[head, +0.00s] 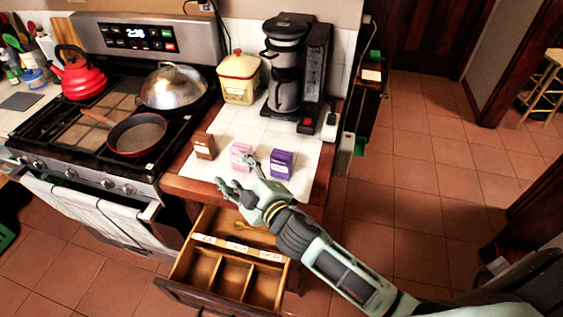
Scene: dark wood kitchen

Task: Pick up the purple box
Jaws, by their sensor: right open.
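The purple box (282,164) stands upright on the white tiled counter, to the right of a pink box (241,156) and a brown box (204,146). My right gripper (236,172) is open and empty, in front of the pink box and to the left of the purple box in the picture. The purple box is apart from the gripper. My left gripper is not in view.
An open drawer (196,272) with compartments juts out below the counter. A coffee maker (287,75) and a yellow canister (238,78) stand behind the boxes. The stove at left holds a pan (137,134), a domed lid (174,86) and a red kettle (78,75).

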